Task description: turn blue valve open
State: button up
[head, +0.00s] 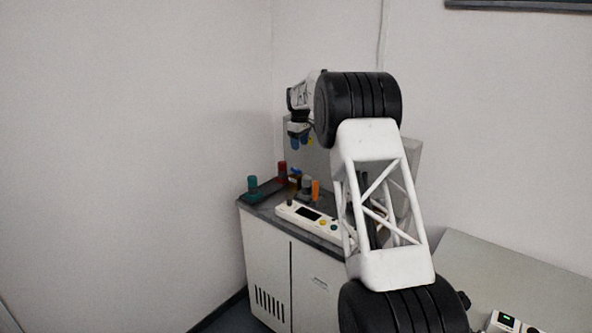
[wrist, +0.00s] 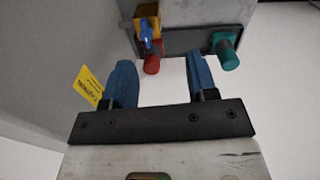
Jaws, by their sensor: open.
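The blue valve (wrist: 147,42) shows in the wrist view as a small blue handle on a yellow body, at the top, left of centre. In the head view, a small blue and yellow piece (head: 296,177) on the bench top looks like the same valve. My gripper (wrist: 161,66) has its two blue fingers spread wide with nothing between them. The valve lies beyond the fingertips and appears apart from them. In the head view my gripper (head: 299,141) hangs above the back of the bench, fingers down. How far the valve handle is turned is hard to tell.
A red capped part (wrist: 152,65) stands close to the valve, and a teal one (wrist: 225,50) stands farther right. A yellow caution label (wrist: 88,86) is on the grey surface at left. In the head view, an orange cylinder (head: 316,190) and a white control panel (head: 308,216) are nearby.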

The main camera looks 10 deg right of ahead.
jog(key=n, duration=0.1)
send_over(296, 169)
notch_tip(296, 169, down, 7)
jog(key=shift+w+f, duration=0.1)
jog(key=shift+f, duration=0.1)
jog(key=shift+f, duration=3.8)
jog(key=c, duration=0.9)
